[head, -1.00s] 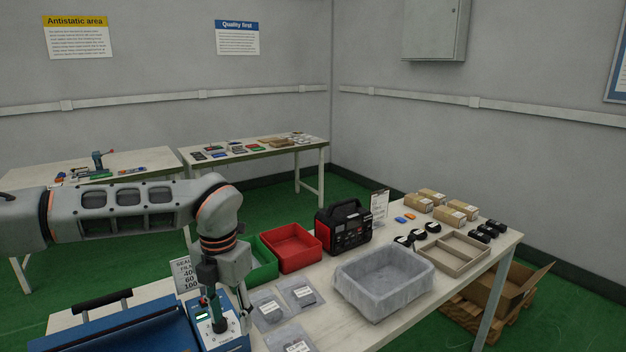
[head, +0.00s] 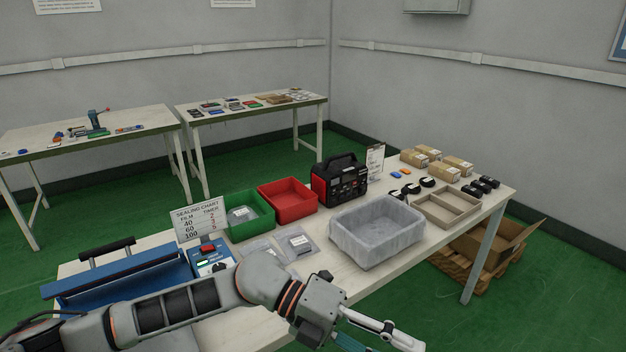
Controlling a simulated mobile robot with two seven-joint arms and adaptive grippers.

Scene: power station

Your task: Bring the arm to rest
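My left arm reaches in from the lower left, low across the front of the near table (head: 265,325). Its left gripper (head: 385,347) is at the bottom edge, right of centre, in front of the table. Its two fingers look apart, with nothing seen between them; the lower one is cut off by the frame edge. My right gripper is not in view.
On the table are a sealing chart (head: 199,219), a green bin (head: 262,222) holding a bag, a red bin (head: 287,196), flat bags (head: 296,243), a grey tub (head: 376,240) and a divided tray (head: 447,207). An open carton (head: 490,245) stands beyond the table's right end.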

